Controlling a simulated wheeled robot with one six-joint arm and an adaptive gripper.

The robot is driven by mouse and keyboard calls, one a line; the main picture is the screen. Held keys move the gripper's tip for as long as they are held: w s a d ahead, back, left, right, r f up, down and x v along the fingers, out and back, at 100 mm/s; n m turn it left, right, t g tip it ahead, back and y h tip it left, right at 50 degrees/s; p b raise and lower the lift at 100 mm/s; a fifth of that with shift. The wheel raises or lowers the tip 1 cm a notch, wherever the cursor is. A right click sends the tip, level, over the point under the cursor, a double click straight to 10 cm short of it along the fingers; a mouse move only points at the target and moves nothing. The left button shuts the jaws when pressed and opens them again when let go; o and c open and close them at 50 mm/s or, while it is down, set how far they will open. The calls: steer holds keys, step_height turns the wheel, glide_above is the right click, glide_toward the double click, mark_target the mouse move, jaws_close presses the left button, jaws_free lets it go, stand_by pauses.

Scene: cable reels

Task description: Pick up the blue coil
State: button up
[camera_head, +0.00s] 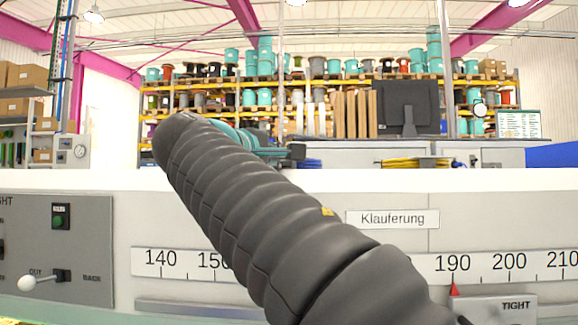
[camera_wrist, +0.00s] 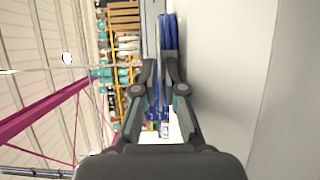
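The blue coil (camera_head: 310,163) lies on the white machine top, just right of my arm in the head view. In the wrist view the blue coil (camera_wrist: 168,35) shows as several blue strands just beyond the fingertips, in line with the gap. My gripper (camera_wrist: 164,66) has its two dark fingers apart, with a narrow gap between the tips. I cannot tell whether the tips touch the coil.
A yellow coil (camera_head: 400,163) lies further right on the same surface. A dark monitor (camera_head: 408,106) stands behind it. Shelves (camera_head: 330,84) with many reels fill the background. The machine front below carries a scale (camera_head: 180,262) and a label (camera_head: 393,219).

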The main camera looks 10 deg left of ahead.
jaws_close()
steer(key=shift+r, duration=0.15)
steer(key=shift+r, duration=0.25)
steer(key=r, duration=0.1)
steer(key=r+p, duration=0.1)
steer(key=r, duration=0.2)
steer(key=shift+s+d+p, duration=0.2)
steer(key=shift+s+p, duration=0.1)
steer(key=shift+p, duration=0.05)
steer(key=s+d+r, duration=0.6)
steer(key=s, duration=0.3)
steer(key=shift+d+r, duration=0.2)
